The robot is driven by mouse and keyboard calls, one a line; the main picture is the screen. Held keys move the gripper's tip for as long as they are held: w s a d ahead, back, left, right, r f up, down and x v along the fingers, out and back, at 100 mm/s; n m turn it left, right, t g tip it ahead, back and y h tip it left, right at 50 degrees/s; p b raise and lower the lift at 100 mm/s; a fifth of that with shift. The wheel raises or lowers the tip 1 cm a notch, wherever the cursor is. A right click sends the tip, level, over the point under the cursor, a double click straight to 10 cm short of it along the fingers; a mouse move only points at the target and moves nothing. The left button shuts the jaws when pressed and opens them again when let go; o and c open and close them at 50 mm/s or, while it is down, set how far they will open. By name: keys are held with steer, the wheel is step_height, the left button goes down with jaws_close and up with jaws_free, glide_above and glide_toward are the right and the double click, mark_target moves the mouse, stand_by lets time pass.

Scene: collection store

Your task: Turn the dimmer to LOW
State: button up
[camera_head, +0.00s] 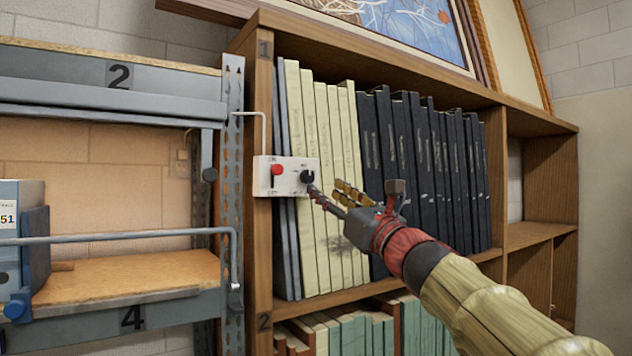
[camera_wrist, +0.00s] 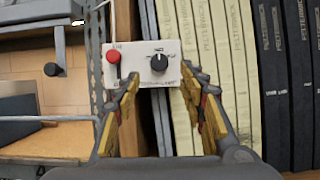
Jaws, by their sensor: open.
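The dimmer is a black round knob (camera_head: 307,176) on the right half of a small white control box (camera_head: 265,183), which is fixed at the bookcase's left upright. In the wrist view the knob (camera_wrist: 159,62) carries a pale pointer mark near its top; the lettering around it is too small to read. A red switch (camera_head: 277,169) sits left of the knob on the same box. My gripper (camera_wrist: 158,85) is open, with yellow-padded fingers spread either side of the box's lower part. The knob lies ahead between the fingertips, and nothing is held. I cannot tell whether a finger touches the box.
Cream binders (camera_head: 325,240) and dark binders (camera_head: 430,170) fill the wooden bookcase shelf behind the box. A metal rack (camera_head: 110,95) with a rail stands at left, holding a blue box file (camera_head: 35,240). Empty wooden compartments (camera_head: 540,190) are at right.

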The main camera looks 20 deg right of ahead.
mark_target(310, 179)
steer(key=p+x, duration=0.2)
steer(key=x, duration=0.4)
steer(key=shift+w+a+r, duration=0.1)
steer(key=shift+w+a, duration=0.1)
steer(key=shift+w, duration=0.15)
steer(key=shift+d, duration=0.1)
steer(key=shift+c, duration=0.9)
jaws_close()
